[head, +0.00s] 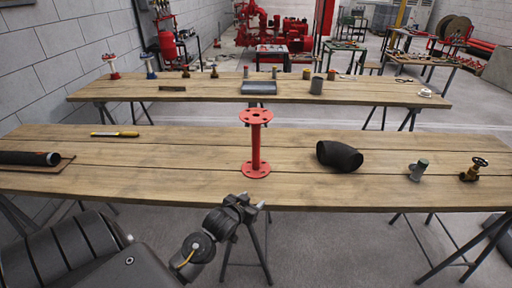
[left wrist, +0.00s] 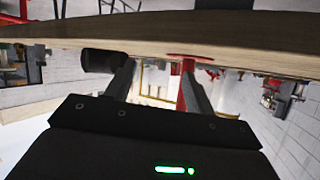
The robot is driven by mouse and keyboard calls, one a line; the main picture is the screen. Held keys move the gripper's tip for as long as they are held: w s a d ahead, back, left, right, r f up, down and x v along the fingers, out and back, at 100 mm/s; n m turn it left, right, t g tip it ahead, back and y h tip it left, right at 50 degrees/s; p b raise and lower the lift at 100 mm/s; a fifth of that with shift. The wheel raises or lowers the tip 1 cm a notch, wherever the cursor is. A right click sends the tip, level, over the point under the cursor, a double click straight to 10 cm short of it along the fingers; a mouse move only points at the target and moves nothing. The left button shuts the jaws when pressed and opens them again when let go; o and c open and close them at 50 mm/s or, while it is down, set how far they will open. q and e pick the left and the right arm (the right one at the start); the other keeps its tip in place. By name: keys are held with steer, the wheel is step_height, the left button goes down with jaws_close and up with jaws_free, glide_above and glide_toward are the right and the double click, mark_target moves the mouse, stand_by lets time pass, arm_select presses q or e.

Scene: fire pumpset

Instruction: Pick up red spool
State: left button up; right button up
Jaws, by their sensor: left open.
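The red spool (head: 256,147) stands upright on the near wooden table, with a round flange at its top and bottom. My left gripper (head: 250,203) is open and empty at the table's front edge, just in front of and below the spool's base, apart from it. The left wrist view is upside down; there the two fingers (left wrist: 157,75) are spread. Part of the red spool (left wrist: 190,62) shows behind the right-hand finger, which hides much of it. My right gripper is not in view.
On the near table (head: 200,168), a black elbow pipe (head: 339,156) lies right of the spool. Further right are a grey fitting (head: 418,170) and a brass valve (head: 474,169). A yellow-handled tool (head: 115,134) and a black cylinder (head: 28,158) lie left. The wood around the spool is clear.

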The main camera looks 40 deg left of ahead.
mark_target(254, 143)
arm_select(q)
steer(key=w+a+r+t, duration=0.1)
steer(key=w+a+r, duration=0.2)
steer(key=w, duration=0.1)
steer(key=w+a+r+n+t+y, duration=0.1)
steer(key=w+a+r+t, duration=0.1)
steer(key=w+a+r, duration=0.1)
steer(key=w+a+r+t, duration=0.1)
steer(key=w+a+r, duration=0.3)
steer(key=w, duration=0.2)
steer(key=shift+a+r+n+t+y+p, duration=0.1)
steer(key=shift+a+n+t+y+p, duration=0.2)
steer(key=shift+n+y+p, duration=0.1)
steer(key=shift+w+r, duration=0.1)
steer(key=shift+w, duration=0.1)
steer(key=shift+a+f+p+x, duration=0.15)
steer(key=shift+p+x, duration=0.2)
steer(key=shift+x, duration=0.85)
steer(key=shift+a+f+p+x, duration=0.1)
steer(key=shift+a+p+x, duration=0.15)
steer(key=shift+x, duration=0.9)
jaws_close()
